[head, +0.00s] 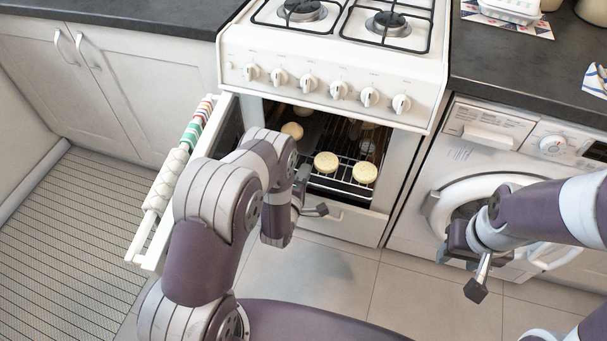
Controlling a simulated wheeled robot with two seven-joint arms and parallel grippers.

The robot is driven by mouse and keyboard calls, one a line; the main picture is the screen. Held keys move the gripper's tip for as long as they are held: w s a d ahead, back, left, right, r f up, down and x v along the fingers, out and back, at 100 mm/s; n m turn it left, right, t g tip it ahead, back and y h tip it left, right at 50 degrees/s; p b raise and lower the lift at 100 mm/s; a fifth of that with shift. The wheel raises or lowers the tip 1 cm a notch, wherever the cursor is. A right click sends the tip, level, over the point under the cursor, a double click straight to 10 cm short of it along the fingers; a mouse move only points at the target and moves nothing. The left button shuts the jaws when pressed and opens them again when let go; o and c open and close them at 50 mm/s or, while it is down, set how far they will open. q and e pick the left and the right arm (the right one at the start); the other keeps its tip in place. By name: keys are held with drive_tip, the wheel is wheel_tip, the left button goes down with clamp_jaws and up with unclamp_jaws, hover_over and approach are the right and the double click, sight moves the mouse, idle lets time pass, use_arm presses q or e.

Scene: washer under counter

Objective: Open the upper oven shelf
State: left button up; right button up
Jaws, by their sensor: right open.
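The white oven (320,95) stands with its door (150,235) swung open to the left. Inside is a wire shelf (335,185) bearing pale round cakes (326,162). Another cake (292,130) sits further left and deeper inside. Whether the visible rack is the upper shelf I cannot tell. My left gripper (312,192) is in front of the oven opening, at the shelf's left front, with its fingertips apart and nothing between them. My arm hides the opening's lower left part. My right gripper (461,272) is open and empty in front of the washing machine.
Striped and white towels (172,177) hang on the oven door's handle. A washing machine (455,165) stands right of the oven under the dark counter. The hob (345,22) is above the oven. Cabinets (110,85) stand at left, and the tiled floor in front is clear.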

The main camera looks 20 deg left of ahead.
use_arm(q)
drive_tip(key=shift+o, duration=0.9)
drive_tip(key=shift+s+f, duration=0.25)
drive_tip(key=shift+f, duration=0.2)
drive_tip(key=shift+w, duration=0.15)
drive_tip(key=shift+w+r, duration=0.1)
drive_tip(key=shift+r, duration=0.1)
drive_tip(key=s+r+p, duration=0.2)
drive_tip(key=s, duration=1)
drive_tip(key=shift+s+a+r, duration=0.2)
drive_tip(key=shift+s+r, duration=0.05)
